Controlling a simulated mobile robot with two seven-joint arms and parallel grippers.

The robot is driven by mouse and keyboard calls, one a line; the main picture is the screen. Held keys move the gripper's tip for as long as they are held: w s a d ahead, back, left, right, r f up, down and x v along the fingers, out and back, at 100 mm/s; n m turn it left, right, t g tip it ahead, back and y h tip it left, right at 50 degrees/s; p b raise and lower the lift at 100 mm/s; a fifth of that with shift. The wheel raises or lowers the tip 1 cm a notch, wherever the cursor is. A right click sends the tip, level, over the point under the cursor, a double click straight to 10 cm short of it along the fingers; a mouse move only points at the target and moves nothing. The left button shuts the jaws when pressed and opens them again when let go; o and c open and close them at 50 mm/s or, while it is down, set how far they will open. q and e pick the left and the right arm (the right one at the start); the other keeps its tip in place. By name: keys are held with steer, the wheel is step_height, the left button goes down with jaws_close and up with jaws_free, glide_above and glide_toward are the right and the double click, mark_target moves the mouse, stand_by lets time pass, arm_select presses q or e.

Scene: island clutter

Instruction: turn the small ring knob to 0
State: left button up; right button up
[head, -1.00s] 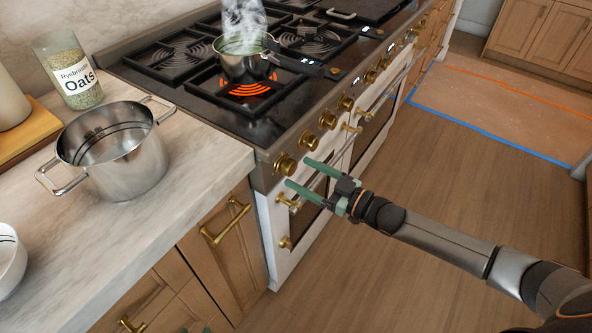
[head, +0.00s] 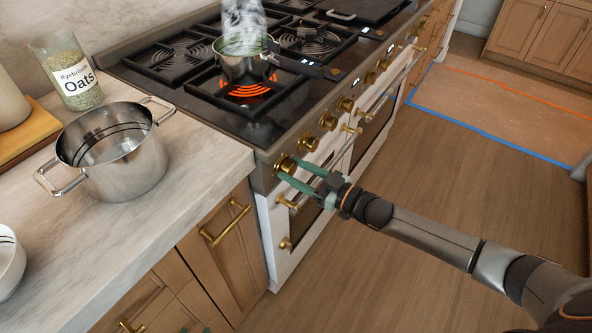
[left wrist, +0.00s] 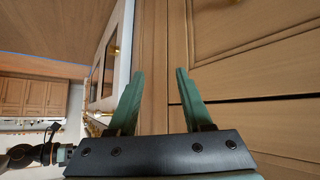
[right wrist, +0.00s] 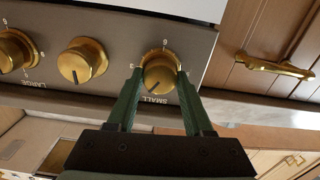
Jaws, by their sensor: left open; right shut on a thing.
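The small ring knob (right wrist: 160,72) is a brass dial on the range's front panel, with the word SMALL printed beside it. It also shows at the near end of the knob row in the head view (head: 285,161). In the right wrist view its dark pointer line lies low on its face, towards SMALL; the printed digits are partly hidden. My right gripper (right wrist: 160,73) is shut on this knob, one green finger on each side. My left gripper (left wrist: 157,80) is open and empty in front of wooden cabinet doors; only its tips show at the head view's bottom edge.
Other brass knobs, including the one by LARGE (right wrist: 83,60), sit beside it. A steaming pot (head: 243,64) stands over a glowing ring. A large steel pot (head: 125,170) and an oats jar (head: 70,75) stand on the counter (head: 205,160). The floor is clear.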

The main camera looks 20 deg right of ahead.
jaws_close()
steer(key=shift+n, duration=3.1)
steer(key=o, duration=0.8)
jaws_free()
